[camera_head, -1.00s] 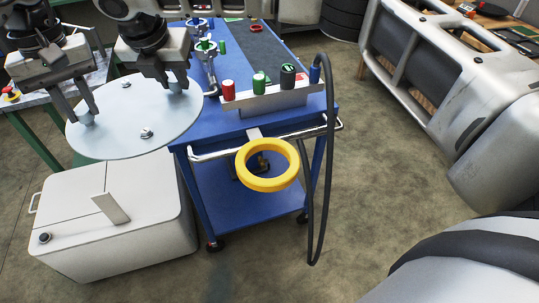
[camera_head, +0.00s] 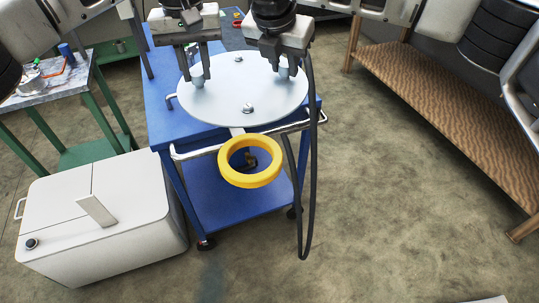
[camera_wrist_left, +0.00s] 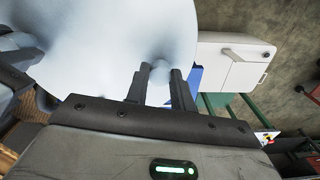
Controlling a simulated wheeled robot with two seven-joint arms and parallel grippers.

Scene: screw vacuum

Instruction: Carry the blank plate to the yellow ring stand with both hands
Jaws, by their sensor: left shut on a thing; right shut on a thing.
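The blank plate (camera_head: 243,92) is a pale round disc with small knobs. In the head view it is held roughly level above the blue cart, behind the yellow ring stand (camera_head: 250,178). The ring sticks out from the cart's front edge, and nothing rests on it. My left gripper (camera_head: 198,75) is shut on a knob at the plate's left side. My right gripper (camera_head: 286,68) is shut on a knob at its right side. The left wrist view shows the plate (camera_wrist_left: 110,40) beyond the fingers of my left gripper (camera_wrist_left: 160,80), which close around a pale knob.
The blue cart (camera_head: 235,200) stands under the plate, with a black hose (camera_head: 305,215) hanging at its right. A white box (camera_head: 100,225) sits on the floor to the left. A green-legged table (camera_head: 75,90) is at left, a wooden bench (camera_head: 450,110) at right. Floor right of the cart is clear.

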